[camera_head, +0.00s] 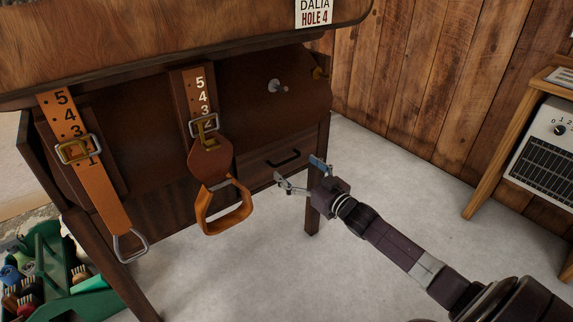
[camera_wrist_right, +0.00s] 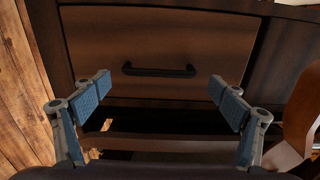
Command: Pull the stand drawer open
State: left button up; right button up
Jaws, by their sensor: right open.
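The stand (camera_head: 115,205) is dark brown wood with a drawer (camera_head: 262,163) at its right end, below the rounded leather-brown body. The drawer has a black bar handle (camera_head: 284,159); its front looks flush with the stand. In the right wrist view the drawer front (camera_wrist_right: 160,45) fills the upper middle, and the handle (camera_wrist_right: 158,71) lies level across it. My right gripper (camera_head: 298,172) is open and empty in front of the drawer, just right of and below the handle. In the wrist view its blue-padded fingers (camera_wrist_right: 167,97) are spread either side of the handle, apart from it. My left gripper is out of view.
Two numbered straps with buckles hang on the stand; the nearer-drawer one ends in an orange stirrup (camera_head: 224,208). A green crate (camera_head: 95,279) of brushes and bottles sits lower left. A wooden table (camera_head: 510,135) and a grey heater-like box (camera_head: 545,150) stand right. The pale floor between is clear.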

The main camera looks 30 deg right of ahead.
aim_at(287, 161)
jog(key=shift+w+a+b, duration=0.15)
jog(key=shift+w+b, duration=0.55)
jog(key=shift+w, duration=1.5)
